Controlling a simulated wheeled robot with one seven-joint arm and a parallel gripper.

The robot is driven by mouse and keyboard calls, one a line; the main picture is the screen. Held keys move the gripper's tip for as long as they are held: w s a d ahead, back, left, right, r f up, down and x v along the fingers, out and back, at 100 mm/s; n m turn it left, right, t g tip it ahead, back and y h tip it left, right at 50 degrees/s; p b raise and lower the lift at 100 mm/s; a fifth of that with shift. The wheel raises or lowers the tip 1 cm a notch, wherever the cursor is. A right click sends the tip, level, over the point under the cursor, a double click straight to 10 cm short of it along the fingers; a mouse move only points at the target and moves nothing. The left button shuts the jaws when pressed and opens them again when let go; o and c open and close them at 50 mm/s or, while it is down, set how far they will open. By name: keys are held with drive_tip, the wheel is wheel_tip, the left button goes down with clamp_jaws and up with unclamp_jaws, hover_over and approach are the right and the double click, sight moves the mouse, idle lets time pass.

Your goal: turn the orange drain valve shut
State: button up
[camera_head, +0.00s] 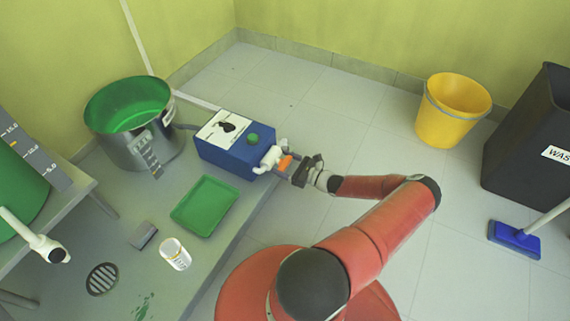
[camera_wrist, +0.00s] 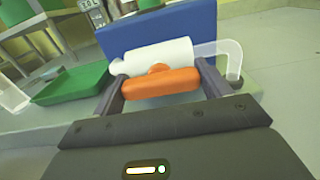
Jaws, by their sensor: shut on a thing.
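The orange drain valve handle (camera_wrist: 160,83) sits on a white fitting (camera_wrist: 152,57) at the front of a blue box (camera_wrist: 165,28). In the wrist view the handle lies crosswise, and my gripper (camera_wrist: 160,88) is shut on it, one finger at each end. In the head view the orange handle (camera_head: 284,163) shows beside the white fitting (camera_head: 270,158) on the right side of the blue box (camera_head: 228,150). My gripper (camera_head: 292,168) reaches it from the right. The fingertips are partly hidden by the fitting and the handle.
A green tray (camera_head: 205,206) lies left of the gripper, with a white cup (camera_head: 175,254) and a grey block (camera_head: 143,236) nearby. A green-lined metal pot (camera_head: 133,120) stands behind. A yellow bucket (camera_head: 452,112), a black waste bin (camera_head: 535,140) and a blue mop (camera_head: 514,238) stand right; tiled floor between is clear.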

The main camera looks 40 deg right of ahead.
drive_tip(key=shift+m, duration=0.4)
drive_tip(key=m, duration=0.3)
drive_tip(key=shift+m, duration=0.4)
drive_tip(key=m, duration=0.4)
drive_tip(key=shift+m+b, duration=0.3)
drive_tip(key=shift+b, duration=0.05)
drive_tip(key=m, duration=0.4)
drive_tip(key=shift+b, duration=0.4)
drive_tip(key=m, duration=0.4)
drive_tip(key=shift+b, duration=0.3)
drive_tip(key=shift+m, duration=0.5)
drive_tip(key=o, duration=1)
drive_tip(key=shift+s, duration=0.1)
